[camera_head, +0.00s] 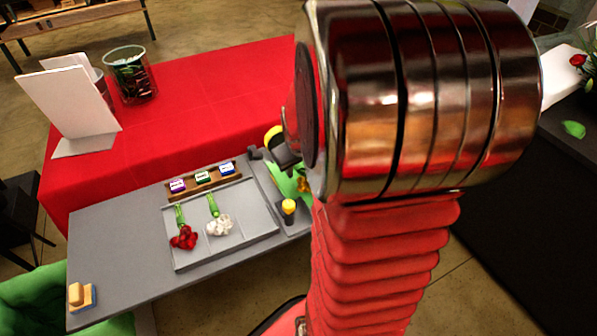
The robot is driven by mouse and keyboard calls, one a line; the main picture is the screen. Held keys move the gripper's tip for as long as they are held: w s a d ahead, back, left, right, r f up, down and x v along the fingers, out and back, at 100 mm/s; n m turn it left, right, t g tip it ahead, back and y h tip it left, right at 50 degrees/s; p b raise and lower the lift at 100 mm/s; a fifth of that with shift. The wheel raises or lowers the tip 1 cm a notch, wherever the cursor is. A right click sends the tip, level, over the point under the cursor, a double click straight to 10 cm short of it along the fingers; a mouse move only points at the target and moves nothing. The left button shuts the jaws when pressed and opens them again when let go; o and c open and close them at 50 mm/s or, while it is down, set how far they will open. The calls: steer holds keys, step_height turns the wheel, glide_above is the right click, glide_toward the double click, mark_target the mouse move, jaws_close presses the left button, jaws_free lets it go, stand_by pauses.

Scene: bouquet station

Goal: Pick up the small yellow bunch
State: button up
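No yellow flower bunch shows clearly. A small golden-orange patch (303,185) shows at the edge of my arm, beside a green shape (284,180); I cannot tell whether it is the yellow bunch. The grey tray (250,238) holds a red bunch (184,238) and a white bunch (220,225), both with green stems pointing to the back. My large metal and red arm fills the centre right and hides what lies behind it. My gripper's fingers cannot be made out.
A small yellow-topped dark object (289,207) stands right of the tray. A wooden rack (204,180) with several small labelled blocks lies behind it. A dark and yellow object (280,145) is close to my arm. A sponge-like block (81,297) sits front left. The grey table's left part is clear.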

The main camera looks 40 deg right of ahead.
steer(key=shift+c, duration=0.3)
jaws_close()
stand_by(0.6)
